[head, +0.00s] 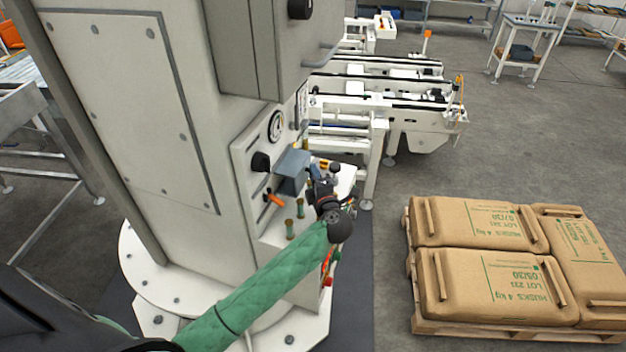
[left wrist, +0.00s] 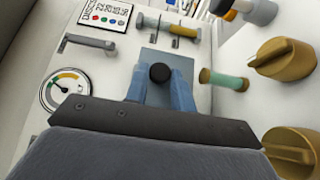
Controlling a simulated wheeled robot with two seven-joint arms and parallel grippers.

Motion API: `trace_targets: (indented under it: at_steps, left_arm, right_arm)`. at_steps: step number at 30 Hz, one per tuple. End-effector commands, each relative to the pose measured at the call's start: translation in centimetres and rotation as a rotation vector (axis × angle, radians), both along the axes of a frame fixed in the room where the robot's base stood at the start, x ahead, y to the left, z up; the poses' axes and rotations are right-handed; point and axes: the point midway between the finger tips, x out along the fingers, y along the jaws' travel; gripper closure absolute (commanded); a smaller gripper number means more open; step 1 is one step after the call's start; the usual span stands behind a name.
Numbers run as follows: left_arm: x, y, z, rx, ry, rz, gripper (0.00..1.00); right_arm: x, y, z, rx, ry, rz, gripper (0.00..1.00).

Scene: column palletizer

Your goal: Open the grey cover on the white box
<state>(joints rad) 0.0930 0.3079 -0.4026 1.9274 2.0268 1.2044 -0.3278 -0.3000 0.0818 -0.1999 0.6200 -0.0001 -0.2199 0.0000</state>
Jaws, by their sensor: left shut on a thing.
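The grey cover (head: 291,172) sits on the front of the white box (head: 246,165) on the machine column, in the middle of the head view. In the left wrist view the grey cover (left wrist: 160,60) is a flat blue-grey plate with a black knob (left wrist: 160,73). My left gripper (head: 314,186) is at the cover's right side. In the left wrist view its two blue fingers (left wrist: 160,88) are closed around the knob, and they hide part of the cover. I cannot tell how far the cover is tilted. My right gripper is not in view.
Gold knobs (left wrist: 284,59) are at right in the wrist view. Sacks (head: 483,222) lie on a pallet (head: 463,329) at right.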

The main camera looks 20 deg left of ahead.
Motion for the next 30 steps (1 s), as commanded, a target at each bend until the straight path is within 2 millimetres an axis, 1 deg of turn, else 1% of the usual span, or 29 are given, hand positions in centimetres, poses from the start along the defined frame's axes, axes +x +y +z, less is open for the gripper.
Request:
trace_targets:
  at_steps: [2, 3, 5, 6, 14, 17, 20, 27, 30]
  left_arm:
    - [-0.1, 0.0, -0.2, 0.0, 0.002, 0.0, 1.0]
    - [-0.1, 0.0, -0.2, 0.0, 0.002, 0.0, 0.7]
    - [-0.1, 0.0, -0.2, 0.0, 0.002, 0.0, 0.58]
    - [-0.1, 0.0, -0.2, 0.0, 0.002, 0.0, 0.54]
    - [-0.1, 0.0, -0.1, -0.001, 0.001, 0.0, 0.54]
    - [-0.5, -0.4, -0.3, -0.002, 0.001, -0.001, 0.54]
    - [-1.3, -1.1, -0.6, -0.002, 0.001, -0.001, 0.54]
    - [-4.2, -3.4, -0.6, -0.003, 0.0, -0.001, 0.54]
    - [-5.1, -4.2, -0.5, -0.003, 0.001, -0.001, 0.54]
  right_arm:
    - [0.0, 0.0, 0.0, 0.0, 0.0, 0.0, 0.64]
    - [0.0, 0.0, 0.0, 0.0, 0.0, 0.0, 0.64]
    - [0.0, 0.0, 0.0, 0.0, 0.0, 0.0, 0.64]
    - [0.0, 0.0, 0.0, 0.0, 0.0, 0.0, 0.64]
    - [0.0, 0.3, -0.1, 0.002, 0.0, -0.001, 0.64]
    - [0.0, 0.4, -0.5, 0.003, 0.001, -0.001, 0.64]
    - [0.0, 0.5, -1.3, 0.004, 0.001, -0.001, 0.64]
    - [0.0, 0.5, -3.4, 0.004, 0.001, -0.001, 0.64]
    - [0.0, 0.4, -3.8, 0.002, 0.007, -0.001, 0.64]
